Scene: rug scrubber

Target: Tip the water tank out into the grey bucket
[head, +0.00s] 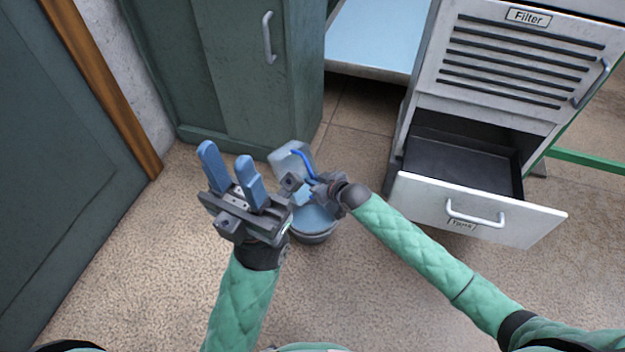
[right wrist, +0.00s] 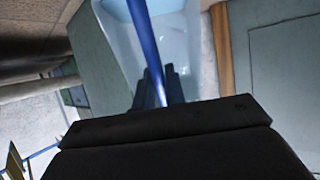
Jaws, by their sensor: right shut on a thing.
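The water tank (head: 286,156) is a pale, see-through box with a blue handle (head: 303,163). My right gripper (head: 306,184) is shut on the handle and holds the tank over the far side of the grey bucket (head: 314,238). The tank looks tilted. In the right wrist view the tank (right wrist: 182,40) lies beyond the fingers, with the blue handle (right wrist: 146,45) between them. Pale blue shows inside the bucket; the arm and grippers partly hide its rim. My left gripper (head: 228,160) is open and empty, left of the tank and nearer the camera.
A grey cabinet has an open, empty-looking drawer (head: 478,205) at the right, beside my right forearm. A green cabinet (head: 235,75) stands behind the tank. A dark green door (head: 60,170) is at the left. The floor (head: 140,260) around the bucket is clear.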

